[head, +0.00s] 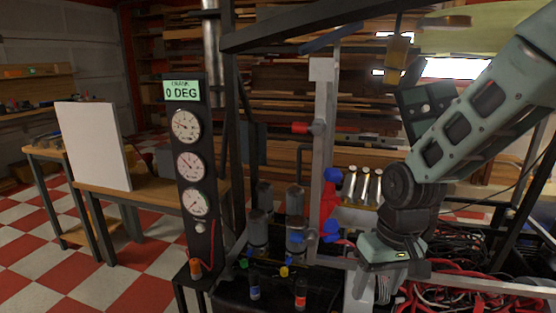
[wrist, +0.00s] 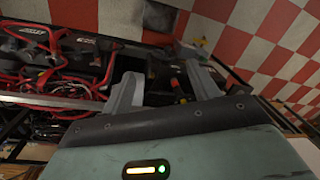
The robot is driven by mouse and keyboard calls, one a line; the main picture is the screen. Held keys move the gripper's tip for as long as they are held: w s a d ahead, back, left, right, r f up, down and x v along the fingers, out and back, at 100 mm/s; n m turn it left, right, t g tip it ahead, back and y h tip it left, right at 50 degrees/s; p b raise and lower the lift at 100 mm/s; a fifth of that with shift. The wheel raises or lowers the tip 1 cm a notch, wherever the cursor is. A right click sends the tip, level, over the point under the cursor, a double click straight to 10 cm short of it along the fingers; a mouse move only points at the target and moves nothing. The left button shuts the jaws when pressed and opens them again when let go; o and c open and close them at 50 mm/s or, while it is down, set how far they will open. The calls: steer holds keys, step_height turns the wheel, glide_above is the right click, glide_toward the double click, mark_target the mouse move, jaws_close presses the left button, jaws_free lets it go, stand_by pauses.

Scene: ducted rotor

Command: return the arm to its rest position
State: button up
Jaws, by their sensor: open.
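My arm comes in from the upper right in the head view and bends down at a dark joint. My gripper (head: 378,292) points downward at the lower middle right, beside a pale metal frame bar. In the wrist view my gripper (wrist: 165,85) shows two grey fingers standing well apart, with nothing held between them. The lower ends of the fingers are hard to make out in the head view.
A black gauge panel (head: 187,160) with three dials and a "0 DEG" display stands left of centre. A pale upright post (head: 322,130) stands left of my arm. Red and black cables (head: 470,297) lie at lower right. Grey cylinders (head: 258,232) stand between. Checkered floor (head: 40,250) is open at left.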

steer(key=s+a+r+n, duration=0.2)
steer(key=s+r+n, duration=0.1)
steer(key=s, duration=0.7)
steer(key=s+a+r+n, duration=0.2)
steer(key=s+r, duration=0.1)
steer(key=s, duration=0.6)
step_height(320, 180, up, 13)
steer(key=p, duration=1.3)
steer(key=shift+w+a+h, duration=0.15)
steer(key=shift+a+h, duration=0.1)
steer(key=shift+h, duration=0.15)
steer(key=shift+f, duration=0.15)
